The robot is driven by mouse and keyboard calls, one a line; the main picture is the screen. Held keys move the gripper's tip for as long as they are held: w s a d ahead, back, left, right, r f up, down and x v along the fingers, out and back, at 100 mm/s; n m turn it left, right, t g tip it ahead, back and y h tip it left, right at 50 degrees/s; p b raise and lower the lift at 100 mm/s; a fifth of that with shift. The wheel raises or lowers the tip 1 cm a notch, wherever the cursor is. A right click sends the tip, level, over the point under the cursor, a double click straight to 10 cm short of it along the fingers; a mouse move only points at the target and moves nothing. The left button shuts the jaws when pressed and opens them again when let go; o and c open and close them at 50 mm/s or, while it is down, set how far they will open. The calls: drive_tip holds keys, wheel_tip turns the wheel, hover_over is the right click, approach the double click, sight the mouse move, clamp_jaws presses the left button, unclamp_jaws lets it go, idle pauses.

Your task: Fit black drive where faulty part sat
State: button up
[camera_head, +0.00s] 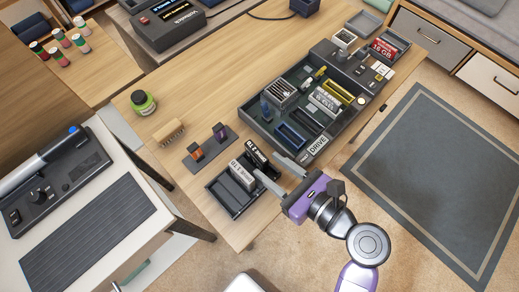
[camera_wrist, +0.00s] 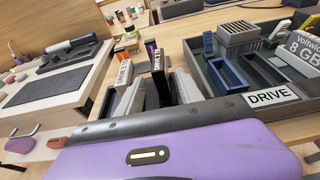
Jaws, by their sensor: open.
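The black drive (camera_head: 257,157) stands upright in a small dark rack (camera_head: 236,213) at the table's near edge, beside a white drive (camera_head: 241,173). The wrist view also shows the black drive (camera_wrist: 157,68) and the white drive (camera_wrist: 125,73). My gripper (camera_head: 266,164) is open, its fingers reaching toward the black drive, which appears between them in the wrist view; I cannot tell whether they touch it. The dark equipment case (camera_head: 250,122) has a DRIVE label (camera_head: 318,145) on its front edge. Behind the label, a blue-rimmed slot (camera_head: 290,136) looks empty.
A dark mat (camera_head: 208,150) with an orange and a purple part lies left of the case. A brush (camera_head: 169,132) and a green jar (camera_head: 143,103) stand farther left. A red 8 GB module (camera_head: 383,48) is at the back right. The table's left middle has bare wood.

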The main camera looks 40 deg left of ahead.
sight(252, 151)
drive_tip(key=x, duration=0.7)
drive_tip(key=shift+w+a+b, duration=0.2)
drive_tip(key=shift+a+b, duration=0.05)
drive_tip(key=shift+b, duration=0.05)
clamp_jaws()
